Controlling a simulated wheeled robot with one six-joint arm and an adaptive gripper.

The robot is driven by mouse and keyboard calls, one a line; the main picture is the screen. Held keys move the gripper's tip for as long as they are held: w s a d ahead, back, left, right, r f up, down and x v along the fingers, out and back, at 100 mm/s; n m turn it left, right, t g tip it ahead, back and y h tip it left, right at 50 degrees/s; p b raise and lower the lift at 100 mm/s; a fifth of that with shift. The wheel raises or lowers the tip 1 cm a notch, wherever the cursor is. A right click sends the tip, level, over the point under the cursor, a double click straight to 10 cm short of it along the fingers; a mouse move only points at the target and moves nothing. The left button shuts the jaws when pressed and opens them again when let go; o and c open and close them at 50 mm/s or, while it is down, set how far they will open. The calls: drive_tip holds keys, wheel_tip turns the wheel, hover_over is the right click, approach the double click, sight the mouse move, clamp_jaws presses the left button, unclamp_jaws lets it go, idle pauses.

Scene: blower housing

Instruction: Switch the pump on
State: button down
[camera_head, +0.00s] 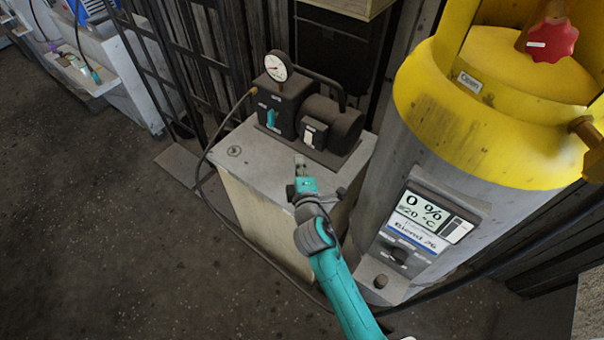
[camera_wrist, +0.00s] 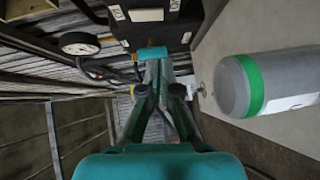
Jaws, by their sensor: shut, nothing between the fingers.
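The pump (camera_head: 318,122) is a dark unit with a rounded motor on top of a pale cabinet. A round white gauge (camera_head: 277,66) stands on its left block, which has a teal lever (camera_head: 271,117) on its front. A small white switch box (camera_head: 309,136) sits on the motor's near side. My gripper (camera_head: 299,161) is shut and empty in front of the pump. In the wrist view its fingertips (camera_wrist: 153,64) are close to the teal lever (camera_wrist: 152,52); I cannot tell whether they touch. The gauge (camera_wrist: 80,43) shows at left; labels there are unreadable.
The pale cabinet (camera_head: 226,162) has some free top at its left. A dark hose runs from the pump down its left side. A large grey and yellow cylinder (camera_head: 440,135) with a display reading 0 % (camera_head: 428,216) stands close at right. Dark floor lies open at left.

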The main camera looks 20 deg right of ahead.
drive_tip(key=shift+w+d+f, duration=0.1)
drive_tip(key=shift+w+d, duration=0.5)
drive_tip(key=shift+w, duration=0.25)
drive_tip(key=shift+w+d+f, duration=0.15)
drive_tip(key=shift+w+d, duration=0.45)
drive_tip(key=shift+w, duration=0.2)
drive_tip(key=shift+w+d+f, duration=0.1)
drive_tip(key=shift+w+d, duration=0.5)
drive_tip(key=shift+w, duration=0.25)
drive_tip(key=shift+w+d, duration=0.1)
drive_tip(key=shift+d, duration=0.1)
drive_tip(key=shift+f, duration=0.1)
approach(305, 141)
drive_tip(key=s, duration=0.3)
drive_tip(key=s+a, duration=0.1)
drive_tip(key=s, duration=0.1)
drive_tip(key=shift+s+r, duration=0.15)
drive_tip(key=shift+r, duration=0.1)
